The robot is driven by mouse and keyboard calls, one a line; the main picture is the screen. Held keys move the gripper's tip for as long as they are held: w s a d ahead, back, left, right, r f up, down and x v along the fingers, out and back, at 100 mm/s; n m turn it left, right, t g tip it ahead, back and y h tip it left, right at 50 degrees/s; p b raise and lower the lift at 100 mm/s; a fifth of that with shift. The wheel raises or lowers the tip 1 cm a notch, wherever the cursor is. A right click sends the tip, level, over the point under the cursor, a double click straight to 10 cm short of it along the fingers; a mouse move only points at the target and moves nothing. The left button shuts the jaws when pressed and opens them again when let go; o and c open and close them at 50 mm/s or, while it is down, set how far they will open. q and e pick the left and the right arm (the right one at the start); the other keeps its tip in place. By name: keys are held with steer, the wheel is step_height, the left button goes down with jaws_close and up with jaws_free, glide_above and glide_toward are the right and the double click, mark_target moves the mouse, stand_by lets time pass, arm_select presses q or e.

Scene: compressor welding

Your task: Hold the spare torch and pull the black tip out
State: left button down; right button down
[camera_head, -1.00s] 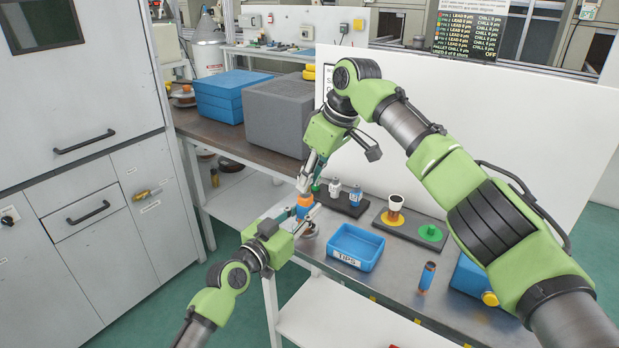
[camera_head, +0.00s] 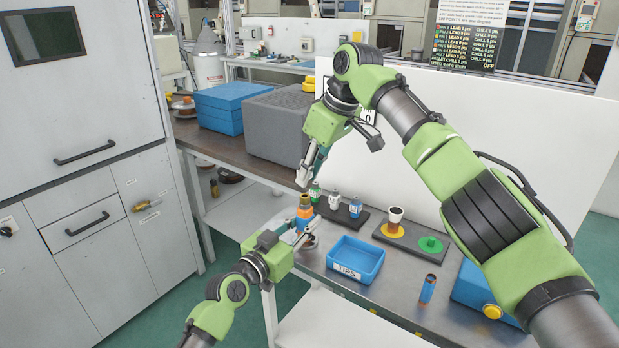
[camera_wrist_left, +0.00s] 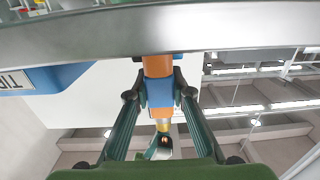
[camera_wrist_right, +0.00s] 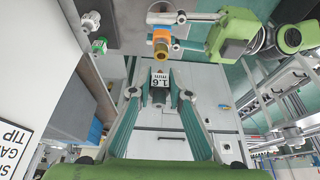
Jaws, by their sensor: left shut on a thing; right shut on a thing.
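The spare torch (camera_head: 304,214), orange and blue with a brass end, is upright at the left end of the bench. My left gripper (camera_head: 297,234) is shut around its body, which also shows in the left wrist view (camera_wrist_left: 159,92). My right gripper (camera_wrist_right: 160,94) is shut on the tip (camera_wrist_right: 160,78), a small piece with a white "1.6 mm" label and dark ends. In the right wrist view the tip is apart from the bare brass end (camera_wrist_right: 161,50) of the torch. In the head view my right gripper is above the torch, and its fingers mostly hide the tip.
A black rack (camera_head: 340,215) holds green, white and blue tips beside the torch. A blue tray (camera_head: 367,276) marked TIPS is to the right. Behind it is a dark plate (camera_head: 413,236) with yellow and green spots. A blue-orange cylinder (camera_head: 428,289) stands near the front edge.

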steer(key=shift+r, duration=0.1)
steer(key=shift+r, duration=1.9)
arm_select(q)
steer(key=c, duration=1.7)
jaws_free()
